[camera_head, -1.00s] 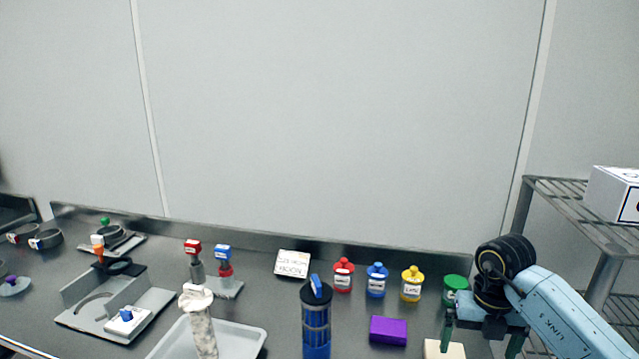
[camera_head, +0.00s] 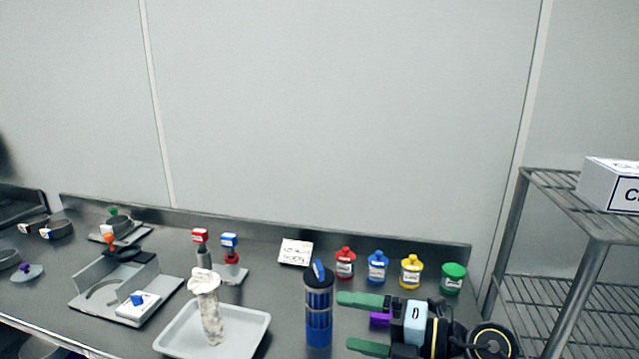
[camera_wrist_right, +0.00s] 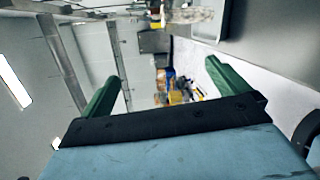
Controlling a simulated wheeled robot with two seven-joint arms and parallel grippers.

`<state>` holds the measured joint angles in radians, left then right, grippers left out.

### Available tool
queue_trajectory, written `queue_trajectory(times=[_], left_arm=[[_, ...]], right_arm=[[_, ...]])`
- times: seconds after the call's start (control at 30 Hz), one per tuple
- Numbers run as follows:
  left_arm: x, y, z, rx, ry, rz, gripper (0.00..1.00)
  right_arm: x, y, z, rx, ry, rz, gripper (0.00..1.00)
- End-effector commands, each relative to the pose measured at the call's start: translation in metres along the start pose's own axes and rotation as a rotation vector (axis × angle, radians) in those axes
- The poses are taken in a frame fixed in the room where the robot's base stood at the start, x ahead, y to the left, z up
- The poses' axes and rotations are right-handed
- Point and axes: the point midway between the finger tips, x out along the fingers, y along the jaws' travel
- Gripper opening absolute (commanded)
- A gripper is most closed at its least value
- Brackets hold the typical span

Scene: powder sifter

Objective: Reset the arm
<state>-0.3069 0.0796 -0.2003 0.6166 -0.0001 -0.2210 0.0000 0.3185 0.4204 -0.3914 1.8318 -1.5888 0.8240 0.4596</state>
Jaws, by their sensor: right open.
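My right gripper (camera_head: 364,323) is in the lower right of the head view, with its green fingers spread apart and pointing left. Nothing is between the fingers, and it appears in front of the table items. In the right wrist view the same gripper (camera_wrist_right: 165,85) is open and empty, with the room seen past its fingers. My left gripper is not in view.
A blue cylinder (camera_head: 319,310) stands just left of the fingertips. A purple block (camera_head: 380,320) is partly hidden behind the gripper. Red (camera_head: 345,263), blue (camera_head: 377,267), yellow (camera_head: 411,272) and green (camera_head: 452,279) jars stand behind. A grey tray (camera_head: 255,330) holds a speckled white tube (camera_head: 211,315).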

Motion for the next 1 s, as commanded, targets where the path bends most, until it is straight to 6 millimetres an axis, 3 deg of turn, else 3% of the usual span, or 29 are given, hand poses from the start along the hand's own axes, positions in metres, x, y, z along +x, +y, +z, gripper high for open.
queue_trajectory(times=[0.13,0.27,0.37,0.47,0.57,0.67,0.8,1.0], left_arm=[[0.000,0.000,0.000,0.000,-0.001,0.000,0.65],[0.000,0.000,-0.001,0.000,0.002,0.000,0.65],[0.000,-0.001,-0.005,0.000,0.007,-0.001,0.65],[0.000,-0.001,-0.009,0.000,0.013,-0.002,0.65],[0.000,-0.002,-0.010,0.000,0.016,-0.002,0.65],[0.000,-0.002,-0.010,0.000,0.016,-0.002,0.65],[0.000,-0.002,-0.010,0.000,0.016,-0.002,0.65],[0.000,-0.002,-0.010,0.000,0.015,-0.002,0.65]], right_arm=[[-0.015,0.041,0.008,0.177,-0.229,0.304,1.00],[-0.048,0.052,0.028,0.375,-0.467,0.495,1.00],[-0.080,0.041,0.040,0.551,-0.665,0.587,1.00],[-0.112,0.015,0.046,0.746,-0.866,0.631,1.00],[-0.143,-0.022,0.039,0.956,-1.063,0.619,1.00],[-0.168,-0.066,0.018,1.174,-1.247,0.552,1.00],[-0.193,-0.122,-0.035,1.475,-1.457,0.369,1.00],[-0.210,-0.164,-0.116,1.783,-1.603,0.066,1.00]])
